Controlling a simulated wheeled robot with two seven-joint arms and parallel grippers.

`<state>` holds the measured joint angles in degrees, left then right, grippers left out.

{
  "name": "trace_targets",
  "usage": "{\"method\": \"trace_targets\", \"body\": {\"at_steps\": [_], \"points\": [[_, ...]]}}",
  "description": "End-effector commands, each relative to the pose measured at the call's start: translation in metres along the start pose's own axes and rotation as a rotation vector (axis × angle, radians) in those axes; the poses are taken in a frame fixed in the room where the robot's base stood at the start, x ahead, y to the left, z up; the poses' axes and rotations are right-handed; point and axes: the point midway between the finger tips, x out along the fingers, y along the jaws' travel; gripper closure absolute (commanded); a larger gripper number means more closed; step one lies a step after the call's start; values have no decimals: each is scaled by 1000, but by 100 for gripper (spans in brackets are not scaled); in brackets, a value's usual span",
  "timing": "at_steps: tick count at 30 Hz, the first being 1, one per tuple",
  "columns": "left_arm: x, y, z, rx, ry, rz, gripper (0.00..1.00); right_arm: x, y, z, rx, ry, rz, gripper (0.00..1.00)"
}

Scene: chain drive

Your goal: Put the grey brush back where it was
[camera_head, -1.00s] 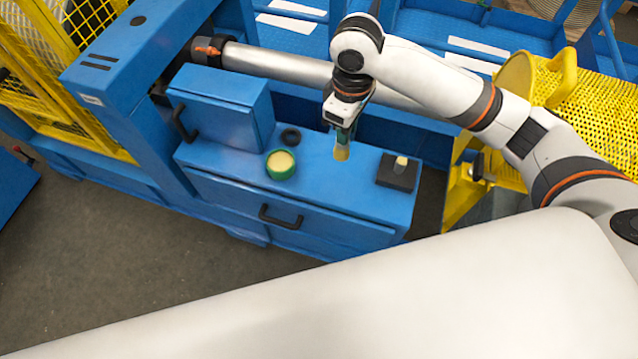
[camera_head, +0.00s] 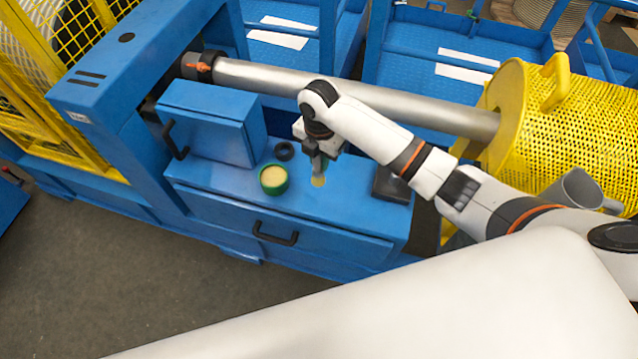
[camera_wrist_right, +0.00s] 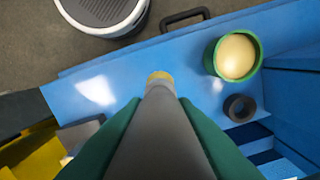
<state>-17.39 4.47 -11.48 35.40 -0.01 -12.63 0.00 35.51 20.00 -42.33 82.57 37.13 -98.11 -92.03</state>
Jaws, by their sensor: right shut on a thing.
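My right gripper (camera_head: 318,162) is shut on the grey brush (camera_wrist_right: 160,120). The brush points down, with its yellowish bristle tip (camera_head: 319,181) above the blue cabinet top (camera_head: 340,212). In the right wrist view the brush lies between the green fingers, its tip (camera_wrist_right: 160,77) away from the camera. To the left of the tip in the head view stands a green pot (camera_head: 274,180) with cream-coloured contents. A dark block (camera_head: 393,187) on the cabinet's right end is partly hidden by my arm. My left gripper is not in view.
A black ring (camera_head: 284,151) lies behind the pot. A blue box with a handle (camera_head: 212,125) stands at the left of the top. A metal shaft (camera_head: 350,92) runs behind, towards a yellow perforated guard (camera_head: 575,120). The cabinet top between pot and block is clear.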

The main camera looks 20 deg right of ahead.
Motion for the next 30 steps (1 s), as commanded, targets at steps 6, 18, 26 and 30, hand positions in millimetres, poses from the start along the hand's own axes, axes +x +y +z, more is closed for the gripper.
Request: {"method": "trace_targets", "body": {"at_steps": [6,18,26,30], "points": [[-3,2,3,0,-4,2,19,34,0,1,1,-2,1,99],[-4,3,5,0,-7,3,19,75,0,0,2,0,1,99],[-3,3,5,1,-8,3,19,76,0,0,2,0,0,99],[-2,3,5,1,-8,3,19,78,0,0,2,0,-1,70]]}}
